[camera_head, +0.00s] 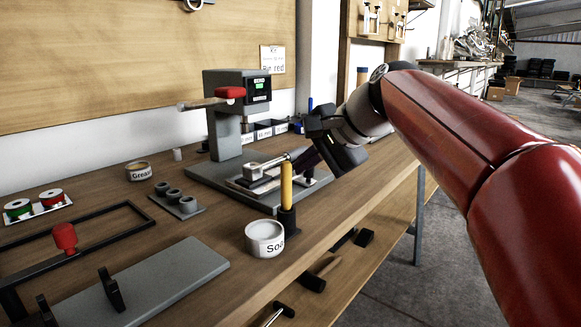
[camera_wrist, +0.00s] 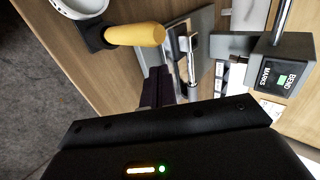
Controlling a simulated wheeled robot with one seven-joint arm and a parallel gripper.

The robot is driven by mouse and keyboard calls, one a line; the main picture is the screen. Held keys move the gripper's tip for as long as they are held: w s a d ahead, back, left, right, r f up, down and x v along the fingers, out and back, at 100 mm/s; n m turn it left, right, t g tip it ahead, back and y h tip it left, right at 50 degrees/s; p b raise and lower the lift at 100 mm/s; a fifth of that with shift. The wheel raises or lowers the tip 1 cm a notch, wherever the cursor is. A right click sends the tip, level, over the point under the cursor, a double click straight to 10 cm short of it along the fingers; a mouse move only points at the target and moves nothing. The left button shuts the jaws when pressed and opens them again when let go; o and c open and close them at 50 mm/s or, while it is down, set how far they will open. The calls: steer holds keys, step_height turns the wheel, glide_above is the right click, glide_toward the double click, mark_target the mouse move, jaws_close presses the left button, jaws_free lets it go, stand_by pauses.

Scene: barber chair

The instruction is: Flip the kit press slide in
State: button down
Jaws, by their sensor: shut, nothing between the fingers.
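The grey kit press (camera_head: 226,140) stands on the workbench, with a red-ended lever and a small lit green screen. Its head and screen also show in the wrist view (camera_wrist: 278,62). On its base lies a light slide plate with a grey block and metal rod (camera_head: 262,166); the slide's metal end also shows in the wrist view (camera_wrist: 188,45). My gripper (camera_head: 303,160) is shut and empty, low over the right side of the press base. In the wrist view its dark fingers (camera_wrist: 158,85) point at the slide area. Whether they touch the slide I cannot tell.
A yellow-handled tool (camera_head: 286,185) stands upright close in front of my gripper, beside a white soap tin (camera_head: 265,238). A grease tin (camera_head: 138,171), a three-cup holder (camera_head: 175,201) and a grey plate fixture (camera_head: 150,285) are to the left. Bins (camera_head: 265,131) stand behind.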

mark_target(256, 185)
steer(key=x, duration=0.9)
steer(key=shift+s+b, duration=0.1)
steer(key=shift+b, duration=0.2)
steer(key=shift+w+a+r+p, duration=0.2)
steer(key=shift+w+a+p, duration=0.15)
steer(key=shift+w+a, duration=0.85)
steer(key=shift+a, duration=0.25)
